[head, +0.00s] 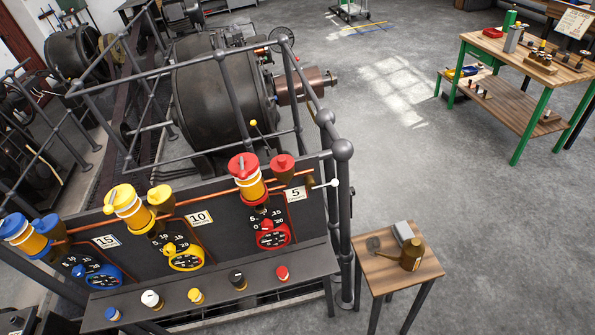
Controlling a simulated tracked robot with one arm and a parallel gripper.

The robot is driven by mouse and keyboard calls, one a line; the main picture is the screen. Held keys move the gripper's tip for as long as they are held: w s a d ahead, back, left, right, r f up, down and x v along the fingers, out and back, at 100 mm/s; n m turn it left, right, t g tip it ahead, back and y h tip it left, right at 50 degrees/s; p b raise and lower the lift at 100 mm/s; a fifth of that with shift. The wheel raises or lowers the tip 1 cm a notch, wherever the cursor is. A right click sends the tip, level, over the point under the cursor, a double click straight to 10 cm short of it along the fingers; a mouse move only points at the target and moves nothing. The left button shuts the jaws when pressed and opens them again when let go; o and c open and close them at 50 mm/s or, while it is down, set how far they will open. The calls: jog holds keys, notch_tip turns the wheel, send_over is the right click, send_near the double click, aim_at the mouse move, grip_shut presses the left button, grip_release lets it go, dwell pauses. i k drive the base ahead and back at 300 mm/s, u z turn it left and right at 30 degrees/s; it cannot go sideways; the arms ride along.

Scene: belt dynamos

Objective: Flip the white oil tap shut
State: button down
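A small white-tipped lever (336,183) sticks out at the right end of the dark panel (330,224), beside the copper oil pipe (219,193). It looks like the white oil tap. Its stem points right, roughly in line with the pipe, and its valve body is too small to read clearly. Red, yellow and blue oil cups stand along the pipe, with a red oiler (243,166) nearest the lever. My gripper is not in view.
Dark railings with a ball-topped post (342,150) stand close right of the lever. A small wooden table (377,273) holds a brass can (412,254) and a grey block. A large dynamo (213,95) stands behind. Grey floor at the right is open up to a green-legged bench (515,60).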

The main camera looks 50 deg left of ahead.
aim_at(335, 182)
jog(key=i, duration=1)
jog(key=u, duration=0.05)
